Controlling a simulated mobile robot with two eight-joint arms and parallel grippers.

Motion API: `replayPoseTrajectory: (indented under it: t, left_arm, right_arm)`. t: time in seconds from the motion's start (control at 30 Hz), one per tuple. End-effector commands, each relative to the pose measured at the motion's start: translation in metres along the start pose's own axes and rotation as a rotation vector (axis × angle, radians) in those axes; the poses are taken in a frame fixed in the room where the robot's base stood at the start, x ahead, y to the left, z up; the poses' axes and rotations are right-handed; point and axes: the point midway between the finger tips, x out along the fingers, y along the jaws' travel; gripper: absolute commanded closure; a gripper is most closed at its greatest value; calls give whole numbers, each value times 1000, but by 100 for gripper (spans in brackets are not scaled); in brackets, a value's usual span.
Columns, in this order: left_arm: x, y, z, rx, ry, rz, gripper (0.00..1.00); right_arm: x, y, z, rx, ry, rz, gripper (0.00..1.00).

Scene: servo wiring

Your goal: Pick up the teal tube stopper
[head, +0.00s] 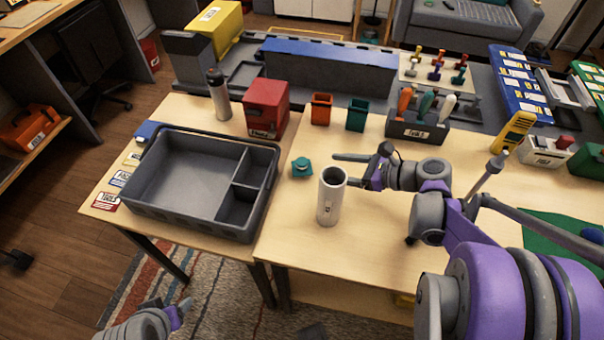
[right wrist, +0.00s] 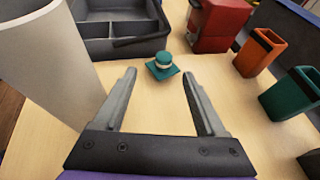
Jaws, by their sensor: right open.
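The teal tube stopper (head: 302,167) lies on the wooden table, between the grey tray and the white tube (head: 331,197). In the right wrist view the stopper (right wrist: 163,66) has a squarish base and a rounded top with a pale band. It sits just beyond the fingertips, between their lines. My right gripper (head: 341,170) is open and empty, pointing left at the stopper; it also shows in the right wrist view (right wrist: 160,76). The tube stands upright, its open top facing up, close beside the right gripper. My left gripper (head: 182,312) is low at the left, away from the table; its jaws are unclear.
The grey divided tray (head: 185,222) stands left of the stopper. Behind are a red box (head: 266,107), an orange bin (head: 321,109) and a teal bin (head: 357,114). A grey tool holder (head: 418,132) stands behind my right arm.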

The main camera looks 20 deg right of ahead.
Motion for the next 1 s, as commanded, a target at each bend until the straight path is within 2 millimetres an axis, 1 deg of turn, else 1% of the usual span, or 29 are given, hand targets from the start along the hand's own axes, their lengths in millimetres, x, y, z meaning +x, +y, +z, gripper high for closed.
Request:
replayPoseTrajectory:
  t: [0.03,0.17,0.3,0.4,0.57,0.63,0.83,0.9,1.0]
  left_arm:
    - [5,0,2,0,-2,0,34]
    - [5,0,3,0,-2,0,34]
    - [5,0,3,0,-2,0,34]
    - [6,0,3,0,-2,0,34]
    - [6,0,3,0,-2,0,34]
    - [5,0,3,0,-2,0,34]
    - [5,0,2,0,-2,0,34]
    - [5,0,3,0,-2,0,34]
    - [5,0,3,0,-2,0,34]
  right_arm:
    - [2,0,-6,1,2,1,27]
    - [14,0,-6,0,2,5,27]
    - [37,1,-5,-1,1,6,27]
    - [50,0,-4,0,1,4,27]
    - [61,0,-4,0,1,2,27]
    - [69,-1,-3,-1,1,3,27]
    - [99,-2,-1,-1,2,4,27]
    - [106,-2,-1,0,2,3,27]
    - [110,-3,-1,0,2,1,27]
